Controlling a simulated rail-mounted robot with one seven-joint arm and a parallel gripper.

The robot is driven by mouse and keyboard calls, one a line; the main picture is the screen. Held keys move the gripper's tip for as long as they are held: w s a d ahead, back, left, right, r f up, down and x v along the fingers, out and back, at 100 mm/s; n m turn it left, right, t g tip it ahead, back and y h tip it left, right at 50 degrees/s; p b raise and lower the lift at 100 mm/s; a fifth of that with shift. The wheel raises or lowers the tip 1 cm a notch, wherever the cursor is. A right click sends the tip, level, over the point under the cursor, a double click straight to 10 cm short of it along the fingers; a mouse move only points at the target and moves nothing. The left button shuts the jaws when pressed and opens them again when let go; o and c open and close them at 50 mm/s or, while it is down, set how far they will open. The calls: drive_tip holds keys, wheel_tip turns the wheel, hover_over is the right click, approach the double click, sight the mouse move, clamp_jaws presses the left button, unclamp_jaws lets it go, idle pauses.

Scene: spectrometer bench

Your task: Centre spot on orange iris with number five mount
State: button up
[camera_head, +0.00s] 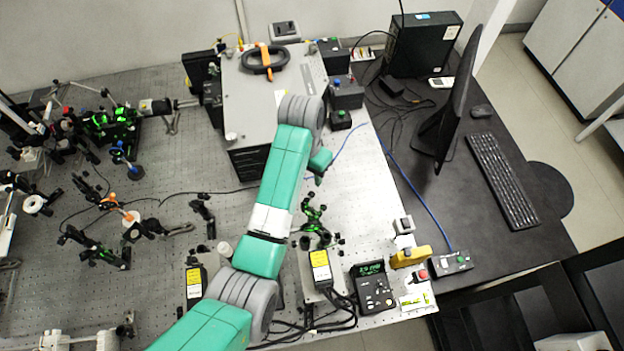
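A small orange part (108,202) shows among the black optic mounts on the left half of the bench. Close by, a pale round piece with an orange edge (131,218) stands to its lower right. I cannot tell which of them is the orange iris. No number can be read on any mount, so I cannot tell which is number five. No light spot on an iris can be made out. My gripper does not show.
A large grey box (290,85) stands at the back. Black mounts with green light (108,122) crowd the left. A green-lit mount (313,215), a display controller (373,287) and cables lie near the front right. A monitor (452,108) stands on the dark desk.

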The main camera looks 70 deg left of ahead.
sight(312, 192)
drive_tip(key=f, duration=0.7)
drive_tip(key=shift+w+d+f, duration=0.25)
drive_tip(key=shift+f, duration=0.1)
clamp_jaws()
